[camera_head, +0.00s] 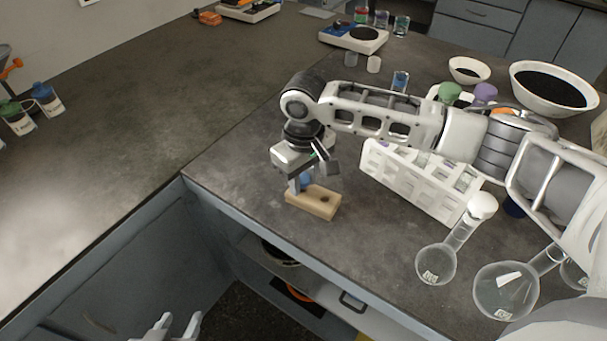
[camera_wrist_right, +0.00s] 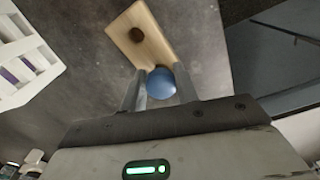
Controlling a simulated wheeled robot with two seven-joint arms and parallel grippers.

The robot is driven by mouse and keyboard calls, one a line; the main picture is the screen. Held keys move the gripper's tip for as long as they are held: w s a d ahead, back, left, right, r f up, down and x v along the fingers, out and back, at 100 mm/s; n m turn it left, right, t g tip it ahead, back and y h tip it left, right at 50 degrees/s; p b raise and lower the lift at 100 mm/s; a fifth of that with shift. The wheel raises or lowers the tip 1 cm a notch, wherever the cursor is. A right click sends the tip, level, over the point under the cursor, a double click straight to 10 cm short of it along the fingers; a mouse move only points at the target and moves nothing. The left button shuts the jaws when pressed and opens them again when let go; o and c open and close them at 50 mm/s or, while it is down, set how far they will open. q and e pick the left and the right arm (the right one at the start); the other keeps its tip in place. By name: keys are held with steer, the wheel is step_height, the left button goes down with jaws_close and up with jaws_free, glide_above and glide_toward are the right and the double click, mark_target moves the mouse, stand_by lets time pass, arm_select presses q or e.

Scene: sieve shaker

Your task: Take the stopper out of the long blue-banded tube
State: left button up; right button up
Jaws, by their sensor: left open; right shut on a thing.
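My right gripper (camera_head: 299,187) points down over one end of a small wooden block (camera_head: 319,207) near the counter's front edge. It is shut on a blue round stopper (camera_head: 306,180). In the right wrist view the stopper (camera_wrist_right: 161,84) sits between the fingertips, overlapping the block's near end (camera_wrist_right: 150,42); I cannot tell whether it touches the block. A dark round hole shows at the block's other end. I cannot make out the long blue-banded tube for certain. My left gripper (camera_head: 172,328) is open and empty at the bottom edge, low in front of the counter.
A white tube rack (camera_head: 425,180) stands right of the block, under my right forearm. Round flasks (camera_head: 436,262) lie at the right front. White bowls (camera_head: 553,88), a balance (camera_head: 353,36) and small vessels stand behind. The counter (camera_head: 240,165) left of the block is clear.

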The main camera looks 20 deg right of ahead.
steer(key=shift+f, duration=0.25)
steer(key=shift+f, duration=0.25)
